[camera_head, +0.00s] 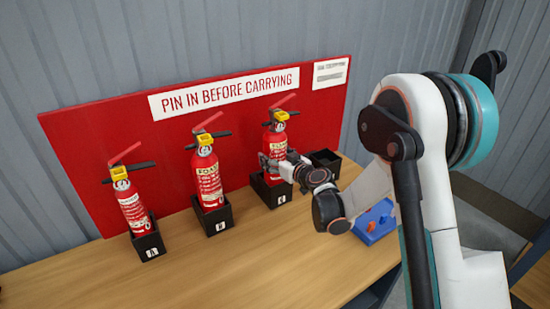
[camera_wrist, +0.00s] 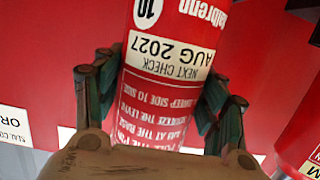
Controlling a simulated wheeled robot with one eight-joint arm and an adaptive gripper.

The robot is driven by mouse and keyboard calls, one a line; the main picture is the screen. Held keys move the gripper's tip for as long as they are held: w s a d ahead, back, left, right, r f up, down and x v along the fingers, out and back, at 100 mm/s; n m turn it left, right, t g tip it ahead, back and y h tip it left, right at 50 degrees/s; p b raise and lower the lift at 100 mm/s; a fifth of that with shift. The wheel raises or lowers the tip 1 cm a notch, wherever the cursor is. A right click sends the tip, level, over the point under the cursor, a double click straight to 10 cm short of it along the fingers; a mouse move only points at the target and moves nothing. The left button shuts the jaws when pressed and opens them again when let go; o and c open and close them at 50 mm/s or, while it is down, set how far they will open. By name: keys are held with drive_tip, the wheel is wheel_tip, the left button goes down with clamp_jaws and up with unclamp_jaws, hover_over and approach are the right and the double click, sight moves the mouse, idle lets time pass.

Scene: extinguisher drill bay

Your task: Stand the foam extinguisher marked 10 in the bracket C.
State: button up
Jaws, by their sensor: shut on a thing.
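The extinguisher marked 10 (camera_head: 277,146) is red with a yellow collar, a black handle and a raised red lever. Its round 10 mark and "NEXT CHECK AUG 2027" label show upside down in the wrist view (camera_wrist: 172,45). My gripper (camera_head: 275,164) is shut around its body, with a finger on either side. The extinguisher is upright, with its lower end inside a black bracket (camera_head: 272,195), third from the left; whether its base touches the bottom is hidden. The bracket's letter is too small to read surely.
Two other red extinguishers stand in brackets, one at far left (camera_head: 132,208) and one in the middle (camera_head: 207,180). A black bracket (camera_head: 325,158) at right looks empty. A blue tray (camera_head: 372,234) with an orange item lies nearby. The red board (camera_head: 100,150) stands close behind.

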drive_tip(key=o, duration=1.7)
drive_tip(key=shift+r, duration=0.1)
drive_tip(key=shift+s+d, duration=0.1)
drive_tip(key=shift+s, duration=0.05)
drive_tip(key=v, duration=1.1)
drive_tip(key=shift+s+d, duration=0.25)
drive_tip(key=shift+s, duration=0.1)
drive_tip(key=shift+r, duration=0.1)
drive_tip(key=s+d+r+m+g+h, duration=0.1)
drive_tip(key=s+d+r+h, duration=0.15)
drive_tip(key=s, duration=0.45)
drive_tip(key=s+d+r+m+g+h, duration=0.1)
drive_tip(key=s+d+r+m+g, duration=0.2)
drive_tip(key=s, duration=0.5)
drive_tip(key=s+d+r+h, duration=0.2)
drive_tip(key=s+d+r, duration=0.15)
drive_tip(key=s, duration=0.35)
drive_tip(key=s+d+f+m+g+h, duration=0.1)
drive_tip(key=s+d+m+g+h, duration=0.1)
drive_tip(key=s+d, duration=0.5)
drive_tip(key=s+h, duration=0.1)
drive_tip(key=s, duration=0.4)
drive_tip(key=shift+d+f+m, duration=0.2)
drive_tip(key=shift+f+m, duration=0.2)
